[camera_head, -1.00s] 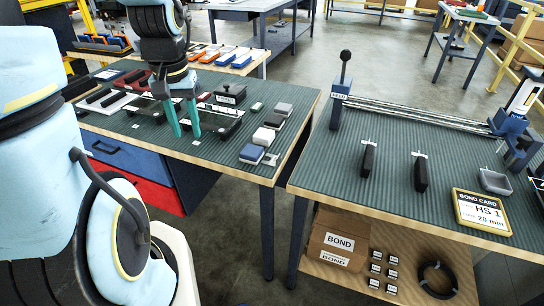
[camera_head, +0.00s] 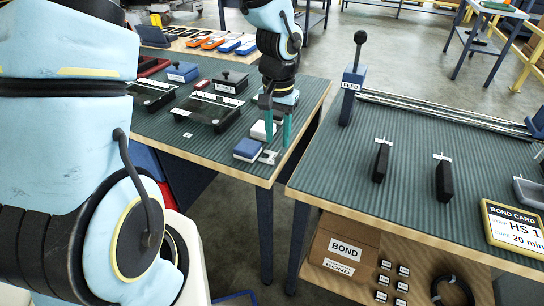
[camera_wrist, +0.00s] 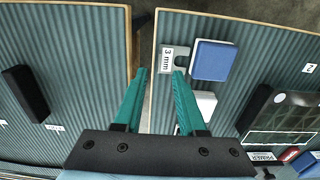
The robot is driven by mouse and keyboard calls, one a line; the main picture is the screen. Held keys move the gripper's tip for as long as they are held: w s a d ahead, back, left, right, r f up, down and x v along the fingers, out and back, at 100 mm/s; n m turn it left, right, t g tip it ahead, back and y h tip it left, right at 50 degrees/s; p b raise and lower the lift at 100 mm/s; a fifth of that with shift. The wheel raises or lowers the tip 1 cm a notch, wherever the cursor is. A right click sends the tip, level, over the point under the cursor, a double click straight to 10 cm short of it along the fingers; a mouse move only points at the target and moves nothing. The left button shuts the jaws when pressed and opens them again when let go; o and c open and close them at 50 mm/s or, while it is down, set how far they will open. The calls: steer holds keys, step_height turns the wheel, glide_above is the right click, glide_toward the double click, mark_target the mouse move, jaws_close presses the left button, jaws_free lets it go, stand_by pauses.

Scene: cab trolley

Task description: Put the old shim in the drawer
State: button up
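A small grey slotted shim (camera_wrist: 183,50) lies by a white "3 mm" label, next to a blue block (camera_wrist: 211,60). In the head view the shim (camera_head: 268,157) is at the front right corner of the left bench, beside the same blue-and-white block (camera_head: 248,149). My gripper (camera_head: 278,143) is open and empty above that corner. In the wrist view my gripper (camera_wrist: 160,72) has its right fingertip close to the shim and its left one over the bench edge. Contact cannot be told. The blue drawer (camera_head: 146,160) and red drawer (camera_head: 167,195) under the bench are mostly hidden by my arm.
White blocks (camera_wrist: 206,104) lie near the gripper. Black-lidded trays (camera_head: 207,110) and a labelled box (camera_head: 230,82) stand farther left. A narrow gap separates the right bench (camera_head: 335,170), which holds two black bars (camera_head: 381,162), a lever post (camera_head: 352,88) and a bond card (camera_head: 512,225).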

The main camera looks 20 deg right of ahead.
mark_target(278, 154)
steer(key=shift+f+p, duration=0.3)
steer(key=shift+f, duration=2.05)
jaws_close()
